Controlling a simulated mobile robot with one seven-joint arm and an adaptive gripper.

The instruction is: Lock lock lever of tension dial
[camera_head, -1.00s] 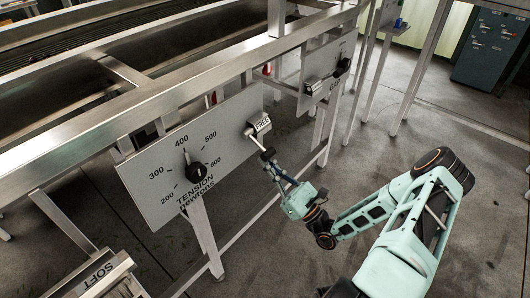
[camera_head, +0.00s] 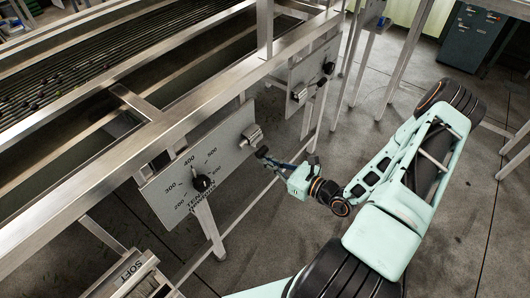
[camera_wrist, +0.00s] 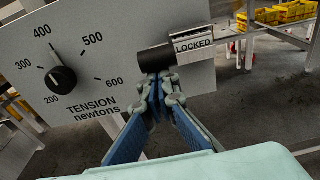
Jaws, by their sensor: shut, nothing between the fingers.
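The tension dial's black knob (camera_head: 203,183) sits on a grey panel (camera_head: 166,196) under the metal frame, its pointer towards 400. It shows at the left in the wrist view (camera_wrist: 61,80). The lock lever (camera_wrist: 154,60) is a dark cylinder at the panel's right side, beside a white label (camera_wrist: 193,45) reading LOCKED. In the head view the lever's fitting (camera_head: 250,135) is small and its label unreadable. My gripper (camera_wrist: 160,82) is shut and empty, fingertips just below the lever; I cannot tell whether they touch it. In the head view my gripper (camera_head: 262,153) is just below and right of the fitting.
A second panel (camera_head: 312,72) with black knobs hangs farther along the frame. A metal rail (camera_head: 170,120) runs above the dial panel. The floor right of the frame is open.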

